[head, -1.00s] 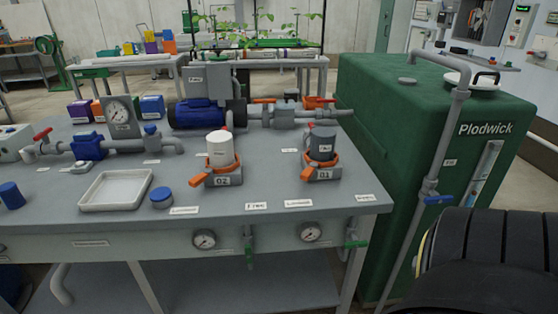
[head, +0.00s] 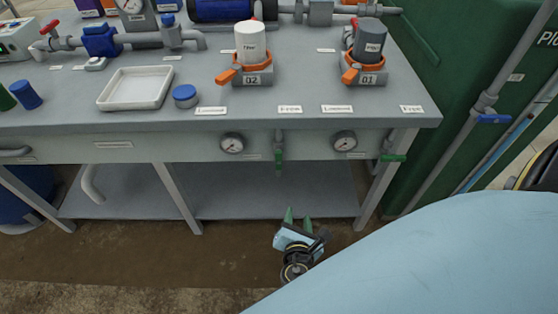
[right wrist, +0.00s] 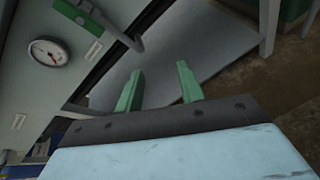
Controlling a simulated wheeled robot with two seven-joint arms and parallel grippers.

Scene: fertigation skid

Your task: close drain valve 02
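Two small drain valves hang under the bench's front edge in the head view. The left one, below filter 02, has a green handle (head: 279,157) pointing down along its pipe. The right one has a green handle (head: 393,157) lying crosswise to its pipe. I cannot read their labels. My right gripper (head: 297,218) is below the left valve, in front of the lower shelf, apart from it. Its green fingers (right wrist: 160,87) are spread and empty in the right wrist view. A green valve handle (right wrist: 85,9) shows there beyond the fingers, at the top left. My left gripper is out of view.
Round gauges (head: 232,143) (head: 344,140) flank the left valve on the bench front. One gauge (right wrist: 48,52) shows in the right wrist view. The lower shelf (head: 270,190) and bench legs stand behind my gripper. The green tank (head: 440,100) is at the right.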

